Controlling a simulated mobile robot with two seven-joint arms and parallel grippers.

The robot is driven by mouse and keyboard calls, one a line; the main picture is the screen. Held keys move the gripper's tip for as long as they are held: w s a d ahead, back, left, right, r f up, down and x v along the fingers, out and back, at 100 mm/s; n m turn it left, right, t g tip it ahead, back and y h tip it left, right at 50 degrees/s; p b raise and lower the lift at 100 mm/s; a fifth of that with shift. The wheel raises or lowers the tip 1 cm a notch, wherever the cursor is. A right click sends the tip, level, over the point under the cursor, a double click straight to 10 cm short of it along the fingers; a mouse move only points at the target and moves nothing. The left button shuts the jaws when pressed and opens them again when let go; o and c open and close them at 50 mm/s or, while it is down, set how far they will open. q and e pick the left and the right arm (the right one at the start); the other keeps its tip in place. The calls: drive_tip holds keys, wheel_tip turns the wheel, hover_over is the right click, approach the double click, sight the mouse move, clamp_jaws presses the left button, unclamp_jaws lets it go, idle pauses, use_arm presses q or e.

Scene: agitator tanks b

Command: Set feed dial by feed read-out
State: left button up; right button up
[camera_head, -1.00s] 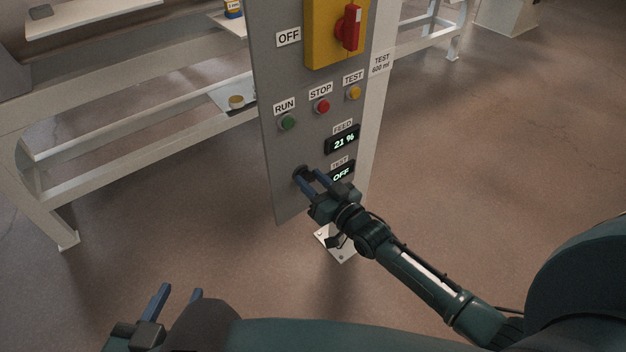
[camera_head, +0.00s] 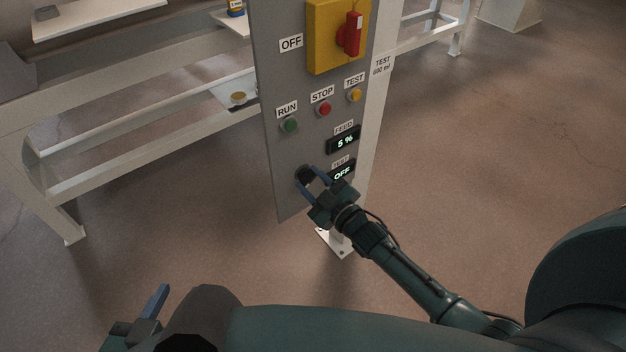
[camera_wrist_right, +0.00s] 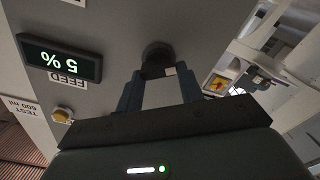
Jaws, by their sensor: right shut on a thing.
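The black feed dial (camera_head: 304,175) sits low on the grey control panel (camera_head: 283,78), and it also shows in the right wrist view (camera_wrist_right: 157,57). My right gripper (camera_head: 311,178) is shut on the dial, one finger on each side of it. The feed read-out (camera_head: 344,140) reads 5 %, and it shows upside down in the right wrist view (camera_wrist_right: 59,60). The test read-out (camera_head: 342,172) below reads OFF and is partly covered by my right gripper. My left gripper (camera_head: 160,308) is low at the left, away from the panel; only one finger shows clearly.
Above are a green RUN button (camera_head: 289,125), a red STOP button (camera_head: 324,109) and a yellow TEST button (camera_head: 355,96). A red rotary switch (camera_head: 351,34) on a yellow plate is at the top, beside an OFF label. A white bench frame (camera_head: 150,145) stands at left.

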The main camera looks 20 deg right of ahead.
use_arm(q)
drive_tip(key=shift+s, duration=0.1)
use_arm(e)
drive_tip(key=shift+n, duration=0.6)
use_arm(q)
drive_tip(key=shift+d+r, duration=0.1)
drive_tip(key=shift+r, duration=0.05)
use_arm(e)
drive_tip(key=o, duration=1)
drive_tip(key=shift+s, duration=0.1)
use_arm(q)
drive_tip(key=shift+s+a+r+n+p, duration=0.1)
drive_tip(key=shift+a+r+n+p, duration=0.2)
drive_tip(key=shift+r+p, duration=0.35)
drive_tip(key=shift+s+a+r+n+p, duration=0.1)
drive_tip(key=shift+a+r+n+p, duration=0.2)
drive_tip(key=shift+r+p, duration=0.35)
use_arm(e)
drive_tip(key=v, duration=1.3)
